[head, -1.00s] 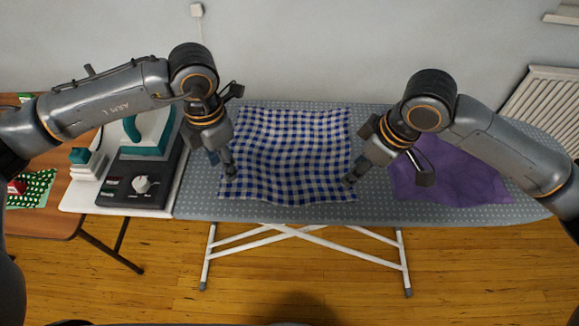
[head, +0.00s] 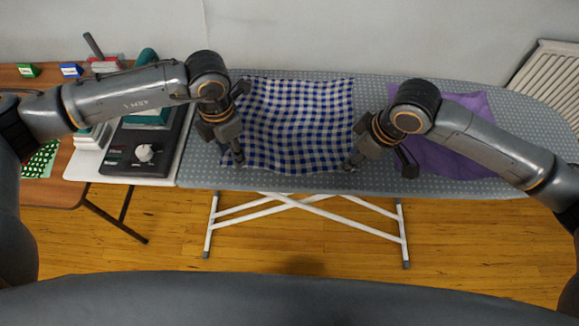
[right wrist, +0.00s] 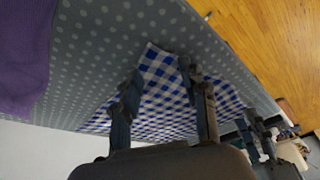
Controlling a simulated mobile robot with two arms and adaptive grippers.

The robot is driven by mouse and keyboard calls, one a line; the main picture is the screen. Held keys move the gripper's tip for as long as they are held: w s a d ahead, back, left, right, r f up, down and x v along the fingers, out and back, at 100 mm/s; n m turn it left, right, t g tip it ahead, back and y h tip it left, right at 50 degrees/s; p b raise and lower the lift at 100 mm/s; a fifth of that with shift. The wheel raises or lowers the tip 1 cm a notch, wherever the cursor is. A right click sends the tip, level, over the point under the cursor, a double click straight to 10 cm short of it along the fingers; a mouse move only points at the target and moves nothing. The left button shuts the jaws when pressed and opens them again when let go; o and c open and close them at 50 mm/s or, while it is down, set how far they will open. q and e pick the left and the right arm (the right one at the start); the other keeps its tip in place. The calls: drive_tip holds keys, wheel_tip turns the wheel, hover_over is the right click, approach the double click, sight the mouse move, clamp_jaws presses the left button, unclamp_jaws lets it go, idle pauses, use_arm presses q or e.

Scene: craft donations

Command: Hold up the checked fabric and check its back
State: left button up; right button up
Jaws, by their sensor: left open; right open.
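The blue-and-white checked fabric (head: 292,125) lies spread and slightly rippled on the grey dotted ironing board (head: 255,184). My left gripper (head: 238,159) points down at the fabric's near left corner and is open. My right gripper (head: 350,163) is at the near right corner and is open. In the right wrist view, its two fingers (right wrist: 158,85) stand apart on either side of a fabric corner (right wrist: 158,66). Whether the fingers touch the cloth I cannot tell. The fabric's underside is hidden.
A purple cloth (head: 455,150) lies on the board to the right. A dark device with a white knob (head: 144,152) stands on a white surface at the left. A wooden table (head: 40,190) with small colored items is farther left. A radiator (head: 550,75) is at the wall.

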use_arm(q)
drive_tip(key=shift+w+f+b, duration=0.1)
drive_tip(key=shift+f+b, duration=0.2)
drive_tip(key=shift+f, duration=0.1)
use_arm(e)
drive_tip(key=shift+w+f, duration=0.1)
drive_tip(key=shift+f, duration=0.25)
use_arm(q)
drive_tip(key=shift+r, duration=0.15)
use_arm(e)
drive_tip(key=shift+r, duration=0.15)
drive_tip(key=shift+f, duration=0.2)
use_arm(q)
clamp_jaws()
use_arm(e)
clamp_jaws()
drive_tip(key=shift+f, duration=0.1)
idle(0.5)
